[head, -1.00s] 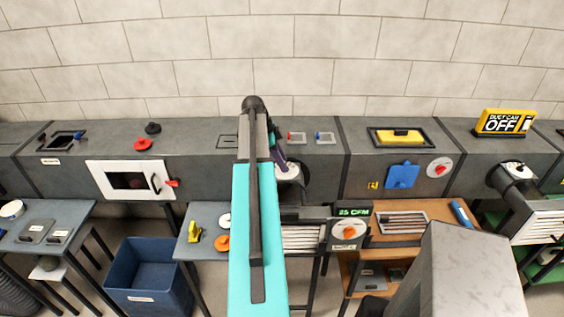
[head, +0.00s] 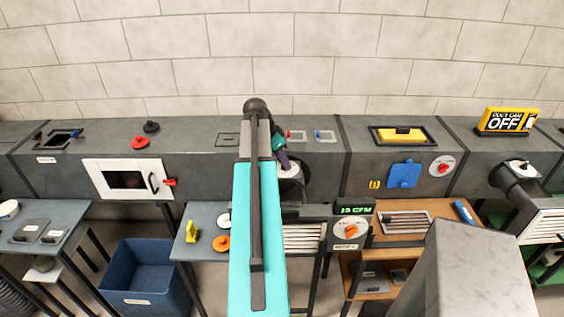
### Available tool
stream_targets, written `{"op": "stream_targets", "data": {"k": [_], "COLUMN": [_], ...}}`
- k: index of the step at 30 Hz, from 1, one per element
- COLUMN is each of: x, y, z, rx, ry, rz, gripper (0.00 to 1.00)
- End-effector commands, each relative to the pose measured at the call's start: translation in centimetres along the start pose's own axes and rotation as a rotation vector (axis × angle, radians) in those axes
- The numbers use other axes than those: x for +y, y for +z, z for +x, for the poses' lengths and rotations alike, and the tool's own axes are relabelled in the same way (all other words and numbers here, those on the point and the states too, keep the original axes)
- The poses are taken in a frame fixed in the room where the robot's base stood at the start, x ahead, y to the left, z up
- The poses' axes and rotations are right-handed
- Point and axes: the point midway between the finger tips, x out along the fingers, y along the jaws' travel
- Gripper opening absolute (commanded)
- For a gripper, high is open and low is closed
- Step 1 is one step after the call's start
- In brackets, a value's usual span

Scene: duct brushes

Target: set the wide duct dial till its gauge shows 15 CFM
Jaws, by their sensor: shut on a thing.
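The green gauge (head: 355,209) in the middle reads what looks like 15 CFM. My gripper (head: 284,165), dark with a purple part, is partly hidden by my teal arm. It points down at a white round dial (head: 290,171) on top of the dark duct stub left of the gauge. It looks shut on this dial's knob, which I take as the wide duct dial; the knob and fingertips are largely hidden.
A similar stub with a white dial (head: 517,168) stands at right. A white-framed door (head: 127,180) and a blue bin (head: 145,275) are at left. A grey table (head: 190,247) and a wooden shelf (head: 390,231) flank the louvred outlet.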

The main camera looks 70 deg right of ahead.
Motion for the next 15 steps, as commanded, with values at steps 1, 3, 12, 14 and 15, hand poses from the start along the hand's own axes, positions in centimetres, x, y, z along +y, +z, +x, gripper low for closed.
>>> {"op": "stream_targets", "data": {"k": [1, 3, 12, 14, 15], "x": [0.11, 0.1, 0.09, 0.08, 0.08], "y": [0.02, 0.0, -0.02, -0.02, -0.02], "z": [0.02, 0.0, -0.01, -0.01, -0.01], "rx": [-0.001, -0.001, -0.001, -0.001, -0.001], "ry": [-0.001, -0.003, -0.003, -0.003, -0.003], "rz": [-0.006, -0.011, -0.013, -0.012, -0.012], "gripper": [0.1, 0.1, 0.1, 0.4, 0.46]}}
